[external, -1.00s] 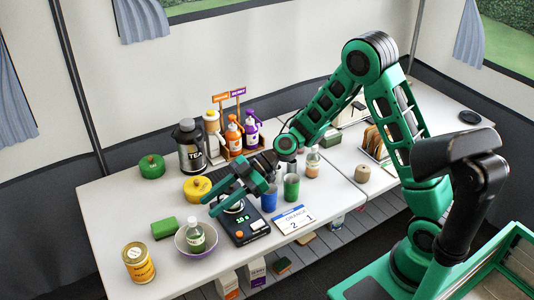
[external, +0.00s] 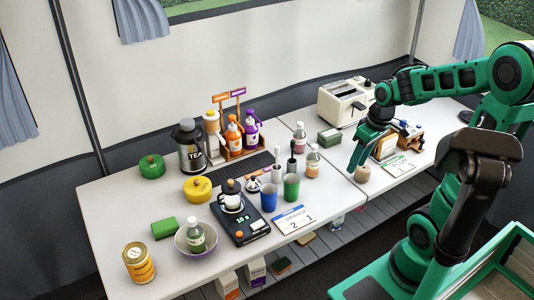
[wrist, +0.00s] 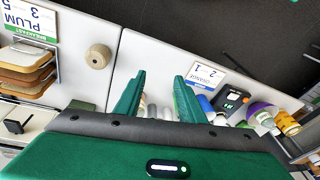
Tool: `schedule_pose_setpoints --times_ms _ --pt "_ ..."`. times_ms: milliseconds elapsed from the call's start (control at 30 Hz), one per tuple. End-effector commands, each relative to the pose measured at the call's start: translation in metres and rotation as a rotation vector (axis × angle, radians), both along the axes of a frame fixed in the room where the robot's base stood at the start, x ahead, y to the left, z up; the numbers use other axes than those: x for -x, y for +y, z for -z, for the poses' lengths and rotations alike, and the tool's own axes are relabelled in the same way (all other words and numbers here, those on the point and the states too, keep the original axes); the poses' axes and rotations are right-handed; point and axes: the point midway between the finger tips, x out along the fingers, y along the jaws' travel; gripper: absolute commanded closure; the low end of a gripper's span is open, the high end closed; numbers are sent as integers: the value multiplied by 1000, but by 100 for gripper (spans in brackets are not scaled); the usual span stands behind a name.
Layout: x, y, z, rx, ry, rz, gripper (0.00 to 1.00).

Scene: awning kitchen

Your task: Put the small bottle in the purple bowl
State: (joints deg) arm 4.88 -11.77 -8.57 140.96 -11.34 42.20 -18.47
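The purple bowl (external: 182,250) stands near the front left of the table, left of the black scale. A small clear bottle with a green label (external: 197,238) stands inside it, slightly tilted, its lower part hidden by the rim. In the wrist view the purple bowl (wrist: 263,112) is at the far right. My gripper (external: 361,154) is far to the right of the bowl, above the table near a tan roll. In the wrist view my gripper (wrist: 157,84) has its two green fingers spread with nothing held between them.
More bottles stand behind the cups (external: 313,161). A toaster (external: 346,101) and a rack of boards (external: 386,146) are right.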

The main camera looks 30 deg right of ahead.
Motion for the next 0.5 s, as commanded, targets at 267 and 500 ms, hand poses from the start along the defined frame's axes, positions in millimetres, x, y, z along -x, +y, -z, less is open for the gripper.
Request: schedule_pose_setpoints --times_ms 267,500 --pt "123 -80 -22 61 161 593 64" --pt "164 -92 -25 62 216 783 64"
